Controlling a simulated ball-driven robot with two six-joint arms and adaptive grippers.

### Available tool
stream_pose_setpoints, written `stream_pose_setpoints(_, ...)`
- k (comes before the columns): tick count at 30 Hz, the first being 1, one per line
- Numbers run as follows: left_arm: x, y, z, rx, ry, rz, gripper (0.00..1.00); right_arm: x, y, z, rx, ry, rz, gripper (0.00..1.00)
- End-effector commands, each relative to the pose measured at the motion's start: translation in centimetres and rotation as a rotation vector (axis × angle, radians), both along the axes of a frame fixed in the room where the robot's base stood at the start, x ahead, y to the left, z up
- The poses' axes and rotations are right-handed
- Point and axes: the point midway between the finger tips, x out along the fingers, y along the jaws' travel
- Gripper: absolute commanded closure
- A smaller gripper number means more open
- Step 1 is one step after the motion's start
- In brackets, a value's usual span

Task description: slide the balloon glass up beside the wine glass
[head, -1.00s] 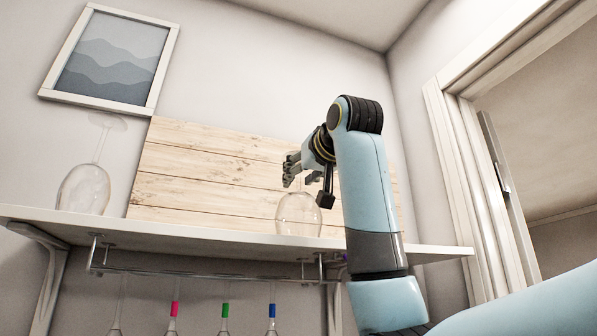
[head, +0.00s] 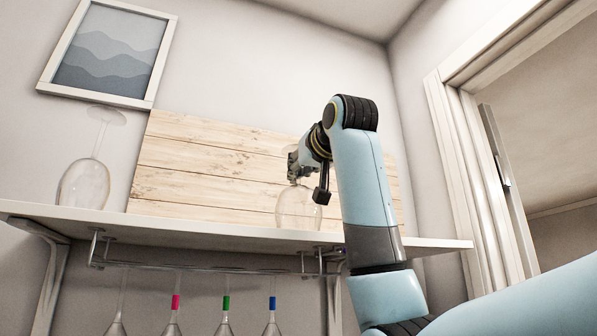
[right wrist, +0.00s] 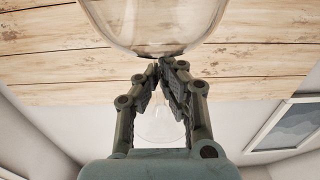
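The balloon glass (head: 298,210) stands upside down on the shelf, bowl low and stem up, in front of the wooden board. My right gripper (head: 293,172) is at its stem with fingers drawn together. In the right wrist view the fingers (right wrist: 166,66) close around the stem just beyond the large clear bowl (right wrist: 152,22); the faint round foot (right wrist: 160,126) shows between them. The gripper hides the upper stem in the head view. The wine glass (head: 83,184) stands upside down at the shelf's left, foot uppermost. My left gripper is not in view.
The white shelf (head: 180,228) is clear between the two glasses. The wooden board (head: 205,165) leans on the wall behind. Below, a metal rack (head: 200,270) holds several hanging glasses, some with pink, green and blue bands. A framed picture (head: 108,52) hangs above left.

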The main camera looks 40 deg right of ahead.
Motion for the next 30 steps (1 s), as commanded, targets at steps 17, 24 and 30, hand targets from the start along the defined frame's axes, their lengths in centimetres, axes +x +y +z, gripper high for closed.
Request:
stream_pose_setpoints(17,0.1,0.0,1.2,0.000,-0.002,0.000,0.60,0.6,2.5,0.1,0.001,0.001,0.003,1.00)
stream_pose_setpoints(24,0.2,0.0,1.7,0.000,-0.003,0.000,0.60,1.0,4.1,0.0,0.001,0.001,0.003,1.00)
stream_pose_setpoints(30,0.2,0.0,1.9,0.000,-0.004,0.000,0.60,1.2,4.9,0.0,0.001,0.000,0.001,1.00)
